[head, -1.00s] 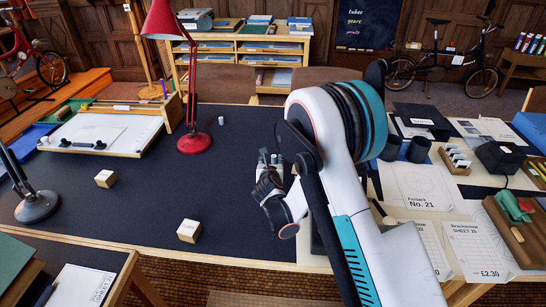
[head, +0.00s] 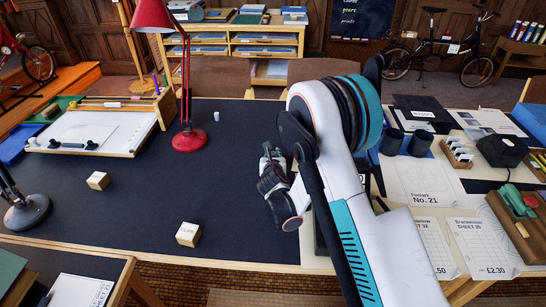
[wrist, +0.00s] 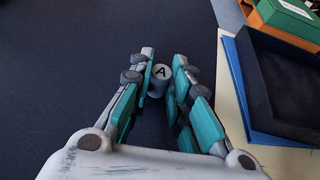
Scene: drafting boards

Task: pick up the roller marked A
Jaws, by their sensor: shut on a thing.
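The roller stands out against the dark table mat (wrist: 75,80). In the head view my gripper (head: 268,160) is over the right part of the mat, and its fingers hide the roller.
A red lamp (head: 189,140) stands behind and left of my gripper. Two labelled blocks (head: 98,181) (head: 188,234) sit on the mat. A blue-black tray (wrist: 270,85) lies to the right in the wrist view. The middle mat is clear.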

